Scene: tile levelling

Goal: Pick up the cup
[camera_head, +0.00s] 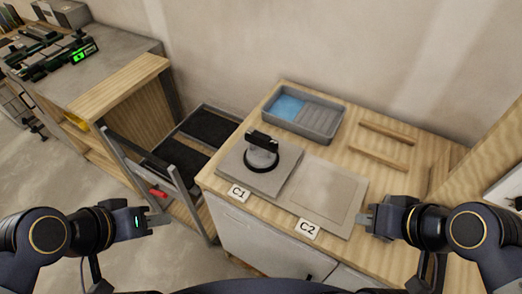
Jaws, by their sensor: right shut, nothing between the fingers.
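The cup appears to be the black suction cup (262,158), with a round base and a bar-like handle on top. It stands on the grey tile (238,172) by the C1 label, on the wooden worktop. My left gripper (164,219) is well to the left of the cup, off the worktop by a grey frame; its finger gap is too small to make out. My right gripper (366,219) is shut and empty, at the right edge of the C2 tile (325,195), apart from the cup.
A grey tray (337,117) with a blue part stands behind the cup. Two wooden strips (380,153) lie at the right back. A grey upright frame (183,190) stands left of the worktop. A bench (105,75) with a green display is at the far left.

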